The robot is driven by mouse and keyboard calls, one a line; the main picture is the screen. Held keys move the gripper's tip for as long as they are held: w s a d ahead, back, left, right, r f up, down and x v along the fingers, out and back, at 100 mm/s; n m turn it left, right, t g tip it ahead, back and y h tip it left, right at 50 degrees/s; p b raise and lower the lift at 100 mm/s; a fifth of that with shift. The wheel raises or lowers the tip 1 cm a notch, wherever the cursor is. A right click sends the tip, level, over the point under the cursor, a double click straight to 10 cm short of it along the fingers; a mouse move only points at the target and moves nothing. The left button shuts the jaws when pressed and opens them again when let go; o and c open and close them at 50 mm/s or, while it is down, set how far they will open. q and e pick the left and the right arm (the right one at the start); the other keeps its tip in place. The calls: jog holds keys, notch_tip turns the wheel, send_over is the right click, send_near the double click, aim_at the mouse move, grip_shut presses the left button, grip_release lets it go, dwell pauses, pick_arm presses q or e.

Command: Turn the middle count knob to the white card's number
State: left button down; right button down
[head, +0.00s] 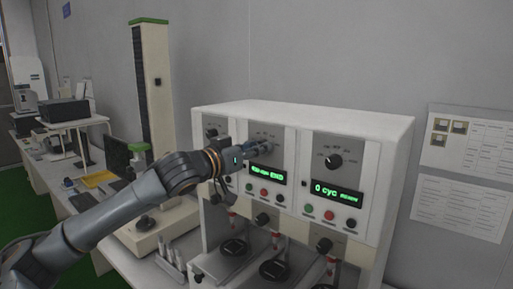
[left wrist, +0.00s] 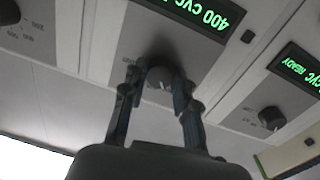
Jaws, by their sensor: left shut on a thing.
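The middle count knob (left wrist: 160,77) sits between my left gripper's fingertips (left wrist: 158,88) in the left wrist view, which is upside down. The left gripper is shut on it. In the head view, my left gripper (head: 262,146) reaches the middle panel from the left and hides most of the knob. The middle display (left wrist: 205,12) shows 400 CYC in green; its text is blurred in the head view (head: 268,175). I cannot pick out the white card or its number. My right gripper is out of view.
The right count knob (head: 333,161) is above a display (head: 336,192) reading 0 cyc. The left count knob (head: 211,133) is close to my arm. Coloured buttons (head: 263,192) lie below the displays. Papers (head: 465,145) hang on the right wall, too small to read.

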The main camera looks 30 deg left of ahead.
pick_arm(q)
jog(key=shift+r+m+p, duration=0.1)
jog(key=shift+m+p, duration=2.45)
jog(key=shift+m, duration=1.15)
jog(key=c, duration=1)
grip_release()
notch_tip(320, 180, up, 10)
jog(key=shift+f, duration=0.1)
